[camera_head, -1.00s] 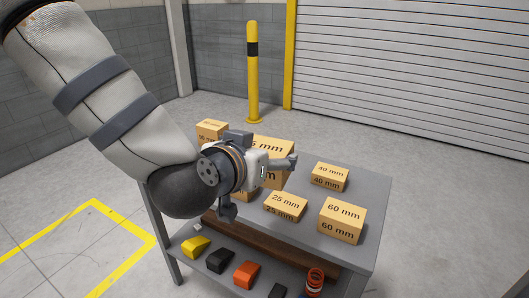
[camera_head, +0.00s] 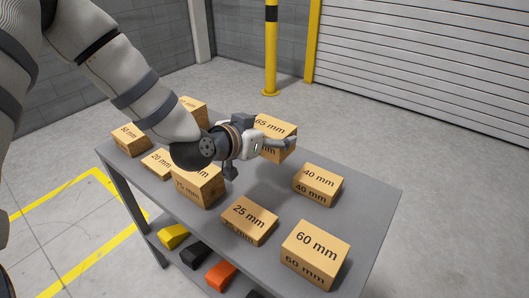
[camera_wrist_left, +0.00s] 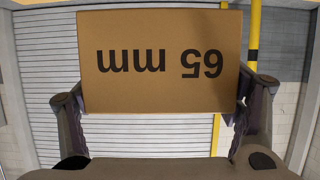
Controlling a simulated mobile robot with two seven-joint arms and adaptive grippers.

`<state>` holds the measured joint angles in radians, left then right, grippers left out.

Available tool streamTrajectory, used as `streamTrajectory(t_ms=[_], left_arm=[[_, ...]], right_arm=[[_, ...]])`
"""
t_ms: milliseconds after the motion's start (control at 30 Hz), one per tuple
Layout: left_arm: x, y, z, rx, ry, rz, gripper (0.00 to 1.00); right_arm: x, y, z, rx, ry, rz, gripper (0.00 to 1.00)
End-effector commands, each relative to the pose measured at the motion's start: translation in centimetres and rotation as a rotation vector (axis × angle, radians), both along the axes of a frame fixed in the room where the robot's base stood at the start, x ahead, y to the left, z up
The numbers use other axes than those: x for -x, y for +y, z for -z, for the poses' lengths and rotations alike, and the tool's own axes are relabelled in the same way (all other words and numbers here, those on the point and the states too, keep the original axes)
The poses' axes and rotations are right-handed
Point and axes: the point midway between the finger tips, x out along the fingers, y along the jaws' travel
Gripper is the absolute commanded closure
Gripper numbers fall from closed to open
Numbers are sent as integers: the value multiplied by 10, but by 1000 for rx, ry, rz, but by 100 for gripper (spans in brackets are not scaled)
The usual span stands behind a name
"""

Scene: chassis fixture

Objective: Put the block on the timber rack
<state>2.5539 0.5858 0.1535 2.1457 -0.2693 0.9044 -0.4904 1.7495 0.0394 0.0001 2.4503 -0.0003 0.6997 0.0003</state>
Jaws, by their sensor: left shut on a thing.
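The 65 mm block (camera_head: 272,127) is a tan box with dark lettering. My left gripper (camera_head: 263,152) is shut on it from the near side, hiding part of its front. In the left wrist view the block (camera_wrist_left: 160,62) fills the upper middle, its lettering upside down, with a finger on either side. The head view does not clearly show whether its underside clears the grey rack top (camera_head: 365,205). No part that is plainly timber shows now. My right gripper is not in view.
Other labelled blocks stand on the rack top, including the 75 mm (camera_head: 199,185), 25 mm (camera_head: 249,220), 40 mm (camera_head: 318,184), 60 mm (camera_head: 316,255) and 50 mm (camera_head: 131,139). Coloured wedges, one orange (camera_head: 221,273), lie on a lower shelf. A yellow post (camera_head: 270,50) stands behind.

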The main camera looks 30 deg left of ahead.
Motion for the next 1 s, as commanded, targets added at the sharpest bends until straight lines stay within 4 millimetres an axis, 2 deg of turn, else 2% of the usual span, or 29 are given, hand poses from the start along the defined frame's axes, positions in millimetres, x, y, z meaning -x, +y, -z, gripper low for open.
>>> streamTrajectory(t_ms=[33,67,333,500,700,867,900,933,1000], left_arm=[[-5,6,26,1,19,-2,53],[-9,9,31,1,18,-2,53],[-27,24,53,0,9,1,53],[-27,25,84,0,12,2,53],[-28,24,79,0,4,2,53],[-28,25,84,0,5,2,53],[-27,25,84,1,5,1,8],[-27,25,84,1,5,1,1],[-27,25,84,1,6,1,0]], right_arm=[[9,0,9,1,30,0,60],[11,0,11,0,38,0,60],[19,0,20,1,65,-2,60],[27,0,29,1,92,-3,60],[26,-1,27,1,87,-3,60],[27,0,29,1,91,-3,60],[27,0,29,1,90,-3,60],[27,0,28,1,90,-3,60],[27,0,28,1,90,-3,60]])
